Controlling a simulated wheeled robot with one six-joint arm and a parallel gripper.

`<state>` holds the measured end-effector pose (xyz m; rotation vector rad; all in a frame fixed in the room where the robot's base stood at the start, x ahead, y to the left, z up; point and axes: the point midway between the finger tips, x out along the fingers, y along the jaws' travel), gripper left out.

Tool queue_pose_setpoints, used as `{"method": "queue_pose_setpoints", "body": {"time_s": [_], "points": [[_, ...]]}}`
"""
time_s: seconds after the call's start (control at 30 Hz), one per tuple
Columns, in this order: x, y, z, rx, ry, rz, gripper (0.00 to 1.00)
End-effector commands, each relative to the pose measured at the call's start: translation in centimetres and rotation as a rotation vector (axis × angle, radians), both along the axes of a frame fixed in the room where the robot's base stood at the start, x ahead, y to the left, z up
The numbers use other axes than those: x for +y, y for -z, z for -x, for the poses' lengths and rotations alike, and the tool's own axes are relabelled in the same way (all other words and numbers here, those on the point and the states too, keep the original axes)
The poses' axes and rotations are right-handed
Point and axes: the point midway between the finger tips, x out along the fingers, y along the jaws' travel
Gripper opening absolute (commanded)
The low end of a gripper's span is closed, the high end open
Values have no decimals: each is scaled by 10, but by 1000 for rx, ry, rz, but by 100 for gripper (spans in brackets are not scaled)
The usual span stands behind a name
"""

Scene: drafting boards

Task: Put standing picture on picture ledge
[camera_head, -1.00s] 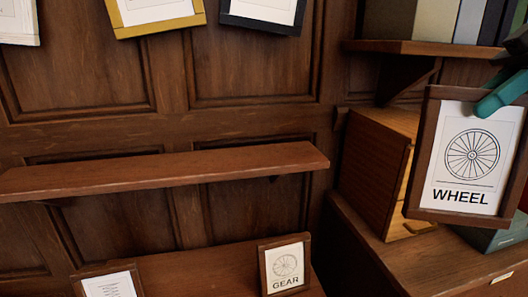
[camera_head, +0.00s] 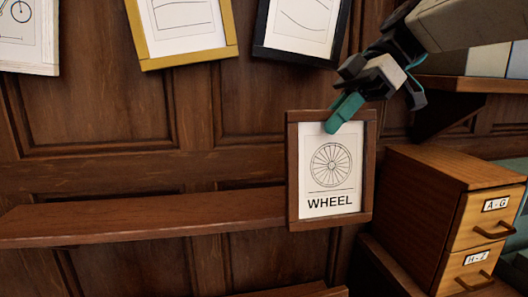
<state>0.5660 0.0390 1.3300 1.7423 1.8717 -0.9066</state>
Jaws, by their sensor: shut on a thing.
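The framed WHEEL picture (camera_head: 330,165) has a brown wooden frame and a wheel drawing. My gripper (camera_head: 346,110), with teal fingers, is shut on its top edge and holds it upright, facing the camera. The picture ledge (camera_head: 140,218) is a long empty wooden shelf on the panelled wall at the left. The picture hangs in front of the ledge's right end and hides that end. Its lower edge appears slightly below the ledge in the view; I cannot tell whether they touch.
Framed pictures hang above: white (camera_head: 28,38), yellow (camera_head: 185,28) and black (camera_head: 300,28). The ledge's left and middle are clear.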

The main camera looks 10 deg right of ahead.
Motion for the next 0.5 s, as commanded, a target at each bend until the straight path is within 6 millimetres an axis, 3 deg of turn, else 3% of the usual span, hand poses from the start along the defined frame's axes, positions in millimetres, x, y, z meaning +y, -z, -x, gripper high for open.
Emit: {"method": "queue_pose_setpoints", "body": {"time_s": [0.17, 0.5], "points": [[-6, 3, -27, 4, -2, -1, 0], [-28, 12, -115, 1, -1, -1, 0]]}}
